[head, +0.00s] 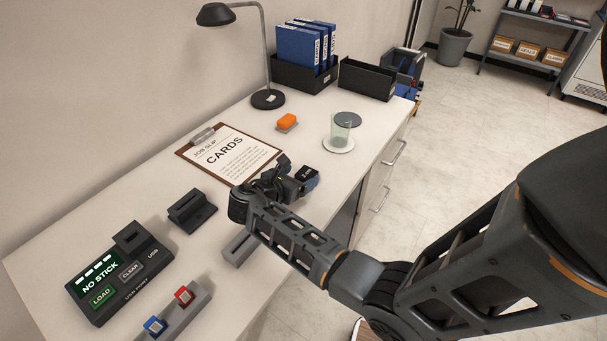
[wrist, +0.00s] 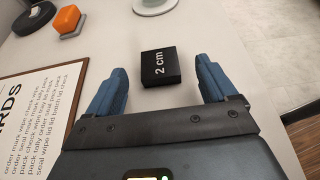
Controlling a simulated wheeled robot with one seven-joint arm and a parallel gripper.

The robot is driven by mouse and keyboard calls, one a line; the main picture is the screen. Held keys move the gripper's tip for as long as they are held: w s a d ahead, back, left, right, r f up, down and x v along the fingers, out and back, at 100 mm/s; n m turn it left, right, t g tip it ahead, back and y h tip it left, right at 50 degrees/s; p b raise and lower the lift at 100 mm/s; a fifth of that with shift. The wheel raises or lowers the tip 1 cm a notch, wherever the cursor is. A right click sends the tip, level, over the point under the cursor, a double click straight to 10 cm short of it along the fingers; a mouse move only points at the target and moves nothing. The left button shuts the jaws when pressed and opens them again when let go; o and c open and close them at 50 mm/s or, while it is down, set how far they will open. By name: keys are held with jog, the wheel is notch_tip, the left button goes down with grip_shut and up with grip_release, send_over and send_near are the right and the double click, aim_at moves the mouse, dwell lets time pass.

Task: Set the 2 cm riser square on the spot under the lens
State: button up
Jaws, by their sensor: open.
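The 2 cm riser is a small black block (wrist: 160,68) with "2 cm" in white on its top. In the wrist view it lies on the desk just ahead of and between my open fingers, apart from both. In the head view the riser (head: 307,173) shows beside my gripper (head: 300,183), near the desk's right edge. My gripper (wrist: 158,92) has blue fingers, is open and holds nothing. No lens or marked spot under a lens can be made out in either view.
A clipboard (head: 221,160) reading "CARDS" lies left of my gripper. An orange block (head: 287,121) and a glass (head: 341,132) on a pale disc stand farther back. A control box (head: 118,270) reads "NO STICK". A lamp (head: 268,98) and black bins (head: 367,79) stand at the back.

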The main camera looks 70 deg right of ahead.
aim_at(310, 169)
jog(key=x, duration=0.5)
jog(key=shift+d, duration=0.15)
jog(key=c, duration=1.2)
